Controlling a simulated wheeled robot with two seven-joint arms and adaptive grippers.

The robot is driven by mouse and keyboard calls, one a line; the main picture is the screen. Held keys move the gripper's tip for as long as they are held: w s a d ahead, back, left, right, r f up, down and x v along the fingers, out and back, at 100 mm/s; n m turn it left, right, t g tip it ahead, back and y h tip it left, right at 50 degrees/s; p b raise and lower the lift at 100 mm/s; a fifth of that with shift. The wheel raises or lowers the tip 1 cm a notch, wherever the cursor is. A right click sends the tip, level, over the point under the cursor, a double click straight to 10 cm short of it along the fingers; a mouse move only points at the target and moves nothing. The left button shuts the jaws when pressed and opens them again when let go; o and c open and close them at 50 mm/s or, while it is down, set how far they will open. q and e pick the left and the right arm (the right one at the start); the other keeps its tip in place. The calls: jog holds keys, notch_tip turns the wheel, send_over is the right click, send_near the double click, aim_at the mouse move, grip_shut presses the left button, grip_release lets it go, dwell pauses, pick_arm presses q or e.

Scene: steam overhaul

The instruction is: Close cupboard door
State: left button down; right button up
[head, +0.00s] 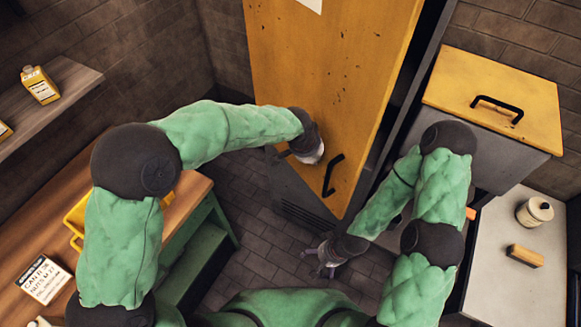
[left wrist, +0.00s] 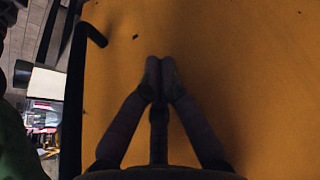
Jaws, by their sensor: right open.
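The cupboard door (head: 320,80) is a tall, scuffed yellow panel with a black bar handle (head: 332,175) near its lower corner. It stands ajar, with the dark cupboard body (head: 425,62) showing along its right side. My left gripper (head: 312,155) is at the door's face, left of the handle. In the left wrist view, the left gripper's fingertips (left wrist: 160,65) meet in front of the yellow panel with nothing between them; I cannot tell whether they touch it. The handle also shows there (left wrist: 92,35). My right gripper (head: 328,262) is open and empty, low over the floor below the door.
A grey cabinet with a yellow lid (head: 495,88) and a light worktop (head: 500,255) with a jar (head: 535,211) and brush (head: 525,255) stand right. A wooden bench (head: 85,225) and a shelf (head: 50,105) are left. Brick floor (head: 245,210) is clear between.

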pick_arm(q)
jog(key=w+d+n+t+y+b, duration=0.1)
jog(key=w+d+n, duration=0.4)
jog(key=w+d, duration=0.6)
jog(key=shift+d+r+y, duration=0.15)
jog(key=shift+d+y, duration=0.15)
jog(key=shift+d, duration=0.25)
pick_arm(e)
jog(key=shift+s+f, duration=0.15)
jog(key=shift+f, duration=0.5)
pick_arm(q)
jog(key=shift+w+r, duration=0.15)
jog(key=shift+w, duration=0.05)
